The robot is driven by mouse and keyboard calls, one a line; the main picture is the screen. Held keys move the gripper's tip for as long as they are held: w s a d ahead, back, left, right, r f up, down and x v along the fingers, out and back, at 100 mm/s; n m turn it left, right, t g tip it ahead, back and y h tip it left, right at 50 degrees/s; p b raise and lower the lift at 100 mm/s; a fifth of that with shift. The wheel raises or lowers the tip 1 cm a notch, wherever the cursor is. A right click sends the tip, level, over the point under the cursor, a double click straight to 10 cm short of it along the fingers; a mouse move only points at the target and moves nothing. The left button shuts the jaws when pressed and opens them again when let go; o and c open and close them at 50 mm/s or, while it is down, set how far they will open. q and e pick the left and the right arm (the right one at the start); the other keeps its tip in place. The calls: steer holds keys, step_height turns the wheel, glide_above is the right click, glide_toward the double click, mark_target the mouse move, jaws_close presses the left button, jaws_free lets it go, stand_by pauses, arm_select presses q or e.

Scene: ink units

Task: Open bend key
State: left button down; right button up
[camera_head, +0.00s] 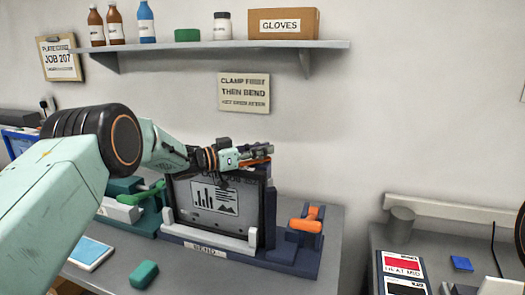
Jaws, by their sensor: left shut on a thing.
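The bend unit, with a "BEND" label on its blue base (284,262), stands on the left bench. A dark-framed plate (216,208) printed with a chart stands upright in it. An orange bar (257,161) lies along the unit's top edge. My left gripper (248,156) is at that bar and looks shut on it; its fingertips partly hide the contact. A second orange handle (306,225) sits on the right side of the unit, apart from my gripper. My right gripper is not in view.
A teal unit with a green handle (148,193) stands left of the bend unit, partly behind my arm. A green block (144,274) and a pale blue-white pad (90,252) lie in front. A shelf (230,45) with bottles and a gloves box hangs above.

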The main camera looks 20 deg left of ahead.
arm_select(q)
steer(key=shift+a+r, duration=0.1)
stand_by(0.3)
steer(key=c, duration=1.6)
jaws_free()
steer(key=o, duration=0.3)
steer(key=shift+s+a+r, duration=0.1)
steer(key=shift+s+a, duration=0.05)
steer(key=shift+s, duration=0.1)
steer(key=shift+w, duration=0.15)
steer(key=v, duration=1.2)
